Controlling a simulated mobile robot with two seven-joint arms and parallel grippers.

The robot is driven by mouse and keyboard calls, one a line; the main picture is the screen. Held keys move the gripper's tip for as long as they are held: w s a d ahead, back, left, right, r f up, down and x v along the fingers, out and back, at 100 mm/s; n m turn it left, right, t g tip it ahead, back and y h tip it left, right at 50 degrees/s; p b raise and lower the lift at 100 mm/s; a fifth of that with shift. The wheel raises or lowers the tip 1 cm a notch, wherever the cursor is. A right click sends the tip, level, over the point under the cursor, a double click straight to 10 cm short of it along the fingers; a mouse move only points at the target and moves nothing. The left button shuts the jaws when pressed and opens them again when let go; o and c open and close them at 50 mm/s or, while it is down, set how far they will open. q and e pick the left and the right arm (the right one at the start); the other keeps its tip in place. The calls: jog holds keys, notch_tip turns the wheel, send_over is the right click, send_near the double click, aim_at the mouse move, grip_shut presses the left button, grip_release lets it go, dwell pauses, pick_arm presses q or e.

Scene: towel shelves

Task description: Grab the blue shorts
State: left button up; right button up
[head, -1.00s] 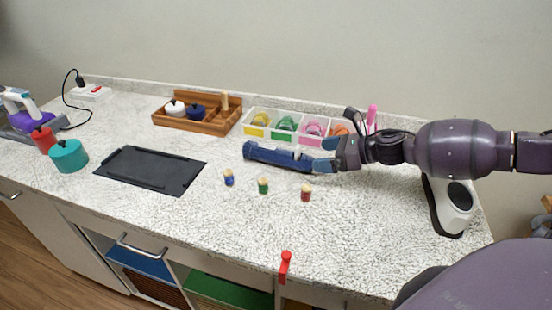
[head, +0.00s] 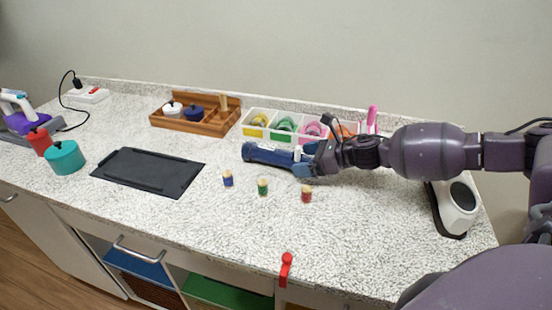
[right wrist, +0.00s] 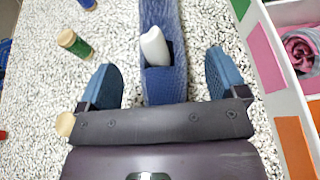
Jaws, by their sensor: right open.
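The blue shorts (head: 266,154) lie as a long, narrow folded blue bundle on the speckled counter, in front of the divided white tray. My right gripper (head: 303,162) is open at the bundle's right end. In the right wrist view the blue shorts (right wrist: 163,14) run between the two spread blue fingers (right wrist: 162,76), with a gap on each side. A small white piece (right wrist: 154,46) shows on top of the bundle there; I cannot tell what it is. My left gripper is not in view.
Several small cork-topped bottles stand just in front, among them a green one (head: 263,187) and a red one (head: 306,194). The white tray (head: 271,138) with colored rolls is close behind. A black mat (head: 148,172) lies left; a white device (head: 455,206) stands right.

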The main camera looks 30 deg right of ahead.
jog(key=shift+c, duration=0.5)
jog(key=c, duration=1.1)
jog(key=shift+o, duration=0.2)
